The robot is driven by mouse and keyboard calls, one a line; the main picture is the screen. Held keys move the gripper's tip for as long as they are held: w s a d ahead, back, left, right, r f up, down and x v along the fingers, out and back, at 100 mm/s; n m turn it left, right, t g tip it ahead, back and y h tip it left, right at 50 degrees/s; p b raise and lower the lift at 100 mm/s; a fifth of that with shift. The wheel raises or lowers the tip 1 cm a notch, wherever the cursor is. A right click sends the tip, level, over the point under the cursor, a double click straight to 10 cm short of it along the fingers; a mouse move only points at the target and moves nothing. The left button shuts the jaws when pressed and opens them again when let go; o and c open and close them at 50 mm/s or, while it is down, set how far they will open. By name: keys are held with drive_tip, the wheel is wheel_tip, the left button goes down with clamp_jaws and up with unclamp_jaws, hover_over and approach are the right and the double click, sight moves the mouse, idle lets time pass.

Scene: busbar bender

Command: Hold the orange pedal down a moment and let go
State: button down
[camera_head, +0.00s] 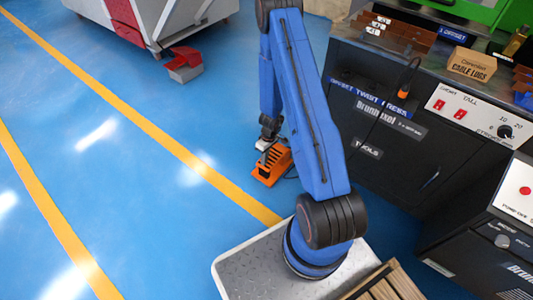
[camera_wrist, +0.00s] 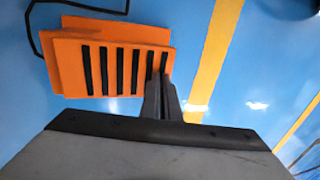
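The orange pedal (camera_head: 267,174) stands on the blue floor beside the black cabinet, partly hidden behind my blue arm. In the wrist view the pedal (camera_wrist: 76,52) fills the upper left, with several black slots across its top and a black cable at its left. My gripper (camera_wrist: 160,78) is shut and empty, its dark fingers side by side. The fingertips overlap the right end of the pedal's slotted top. I cannot tell whether they touch it or whether the pedal is pressed. In the head view my gripper (camera_head: 264,145) is at the pedal's upper end, fingertips not clear.
A black cabinet (camera_head: 385,150) with a control panel (camera_head: 475,112) stands to the right. A red pedal (camera_head: 184,65) lies by a grey machine (camera_head: 165,20) at the upper left. Blue floor with yellow lines (camera_head: 130,113) is clear on the left.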

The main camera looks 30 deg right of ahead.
drive_tip(key=shift+s+a+f, duration=0.15)
drive_tip(key=shift+s+a, duration=0.05)
drive_tip(key=shift+a, duration=0.05)
drive_tip(key=s+a+v, duration=0.1)
drive_tip(key=a+v, duration=0.1)
drive_tip(key=v, duration=1.2)
drive_tip(key=shift+a+r, duration=0.25)
drive_tip(key=shift+a, duration=0.45)
drive_tip(key=shift+r, duration=0.1)
drive_tip(key=s+a+r+t, duration=0.1)
drive_tip(key=s+a+r, duration=0.1)
drive_tip(key=r, duration=0.8)
drive_tip(key=s+a+r+m+t, duration=0.1)
drive_tip(key=a+r, duration=0.1)
drive_tip(key=r, duration=0.8)
drive_tip(key=s+a+r, duration=0.2)
drive_tip(key=r, duration=0.7)
drive_tip(key=s+r+m+t+h, duration=0.1)
drive_tip(key=s+r, duration=0.7)
drive_tip(key=s, duration=0.3)
drive_tip(key=s+a+r+m+t+h, duration=0.1)
drive_tip(key=s+r+m+t, duration=0.1)
drive_tip(key=s+r, duration=0.7)
drive_tip(key=s, duration=0.3)
drive_tip(key=shift+a+r+t, duration=0.2)
drive_tip(key=shift+a+t, duration=0.05)
drive_tip(key=shift+t, duration=0.05)
drive_tip(key=shift+d, duration=0.1)
